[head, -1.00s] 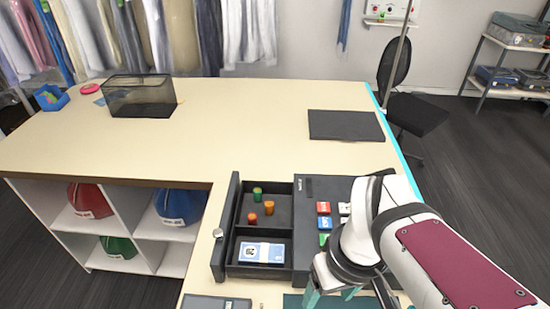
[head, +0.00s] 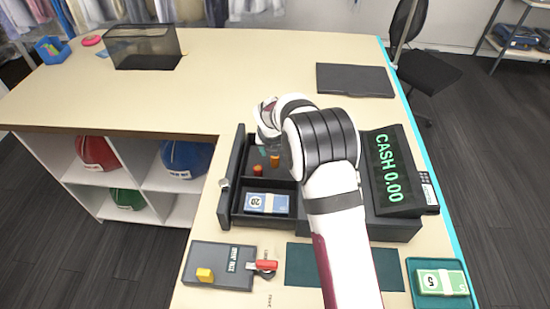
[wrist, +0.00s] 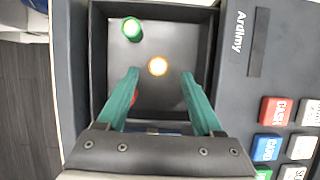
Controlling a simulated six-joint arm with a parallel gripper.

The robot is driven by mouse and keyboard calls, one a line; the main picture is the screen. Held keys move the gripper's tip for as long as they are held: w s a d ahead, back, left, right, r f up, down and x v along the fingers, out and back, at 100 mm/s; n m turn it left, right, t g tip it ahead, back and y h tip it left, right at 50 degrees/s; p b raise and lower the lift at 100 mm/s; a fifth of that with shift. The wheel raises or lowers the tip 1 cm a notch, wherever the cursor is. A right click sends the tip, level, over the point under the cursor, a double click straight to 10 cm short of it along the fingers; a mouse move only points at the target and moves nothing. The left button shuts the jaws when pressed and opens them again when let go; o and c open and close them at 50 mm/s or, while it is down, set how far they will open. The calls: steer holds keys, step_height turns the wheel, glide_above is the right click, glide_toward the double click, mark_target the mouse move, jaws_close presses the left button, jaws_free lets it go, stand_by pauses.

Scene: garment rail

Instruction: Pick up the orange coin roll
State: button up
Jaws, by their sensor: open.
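The orange coin roll (head: 275,161) stands upright in the rear compartment of the open cash drawer (head: 237,160). In the wrist view its pale round top (wrist: 157,66) shows between the two teal fingertips. My gripper (wrist: 160,75) is open and points down over the compartment, with nothing held. Whether the fingertips are level with the roll or above it, I cannot tell. A green roll (wrist: 132,29) stands at the upper left of the compartment in the wrist view. A red-orange roll (head: 257,170) stands nearby; the left finger mostly hides it in the wrist view.
The front compartment holds a banded stack of blue notes (head: 266,203). The drawer walls and divider surround the rolls closely. The register display (head: 391,170) is right of my arm. A grey card tray (head: 219,267) and a teal tray with green notes (head: 440,283) lie in front.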

mark_target(275, 158)
steer(key=x, duration=0.5)
steer(key=shift+w+a+f, duration=0.1)
steer(key=shift+w+f, duration=0.05)
steer(key=shift+f, duration=0.15)
jaws_close()
